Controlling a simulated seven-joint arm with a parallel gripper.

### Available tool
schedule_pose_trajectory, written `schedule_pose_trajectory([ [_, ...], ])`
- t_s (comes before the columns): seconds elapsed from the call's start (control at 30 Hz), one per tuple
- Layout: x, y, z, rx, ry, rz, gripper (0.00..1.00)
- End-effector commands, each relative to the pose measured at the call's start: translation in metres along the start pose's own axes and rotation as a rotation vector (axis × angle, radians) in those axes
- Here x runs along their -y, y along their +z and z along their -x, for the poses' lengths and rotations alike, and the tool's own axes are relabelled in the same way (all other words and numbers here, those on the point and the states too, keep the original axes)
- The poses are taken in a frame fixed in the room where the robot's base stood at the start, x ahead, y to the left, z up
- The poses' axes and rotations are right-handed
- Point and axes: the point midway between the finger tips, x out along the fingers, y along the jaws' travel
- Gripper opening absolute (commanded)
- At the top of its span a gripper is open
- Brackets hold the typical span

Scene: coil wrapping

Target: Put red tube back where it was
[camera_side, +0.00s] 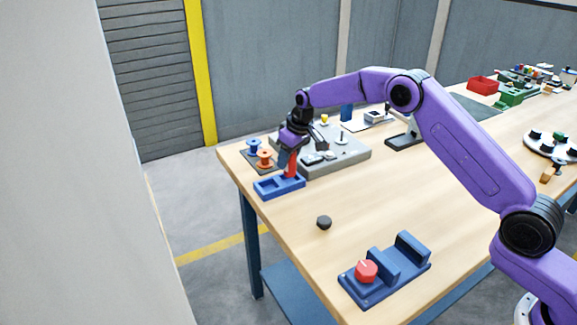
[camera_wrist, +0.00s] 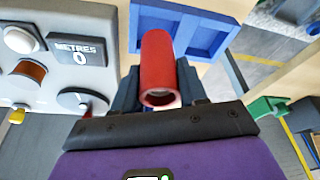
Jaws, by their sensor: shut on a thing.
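The red tube (camera_side: 292,164) stands roughly upright in the jaws of my gripper (camera_side: 287,155), at the right end of the blue two-pocket tray (camera_side: 266,191). In the wrist view the red tube (camera_wrist: 156,62) sits between the dark fingers of my gripper (camera_wrist: 158,85), its open end facing the camera. The blue tray (camera_wrist: 208,36) lies beyond it, with a pocket visible to the right of the tube. The tube's far end overlaps the tray's left part. I cannot tell whether it touches the tray floor.
A grey machine (camera_side: 345,157) with a metres display (camera_wrist: 80,50) stands close beside the tray. Orange (camera_side: 265,160) and blue (camera_side: 253,146) spools stand on a dark mat behind it. A black knob (camera_side: 324,222) and a blue fixture with a red knob (camera_side: 366,271) lie nearer. Bare tabletop lies between.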

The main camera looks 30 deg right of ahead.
Motion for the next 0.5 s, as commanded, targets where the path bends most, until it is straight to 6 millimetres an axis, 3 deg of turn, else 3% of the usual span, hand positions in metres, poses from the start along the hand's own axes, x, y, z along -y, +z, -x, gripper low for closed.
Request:
schedule_pose_trajectory([
  [0.2,0.0,0.009,-0.028,0.001,-0.001,0.0,0.1],
  [0.5,0.0,0.009,-0.03,-0.001,-0.001,0.001,0.1],
])
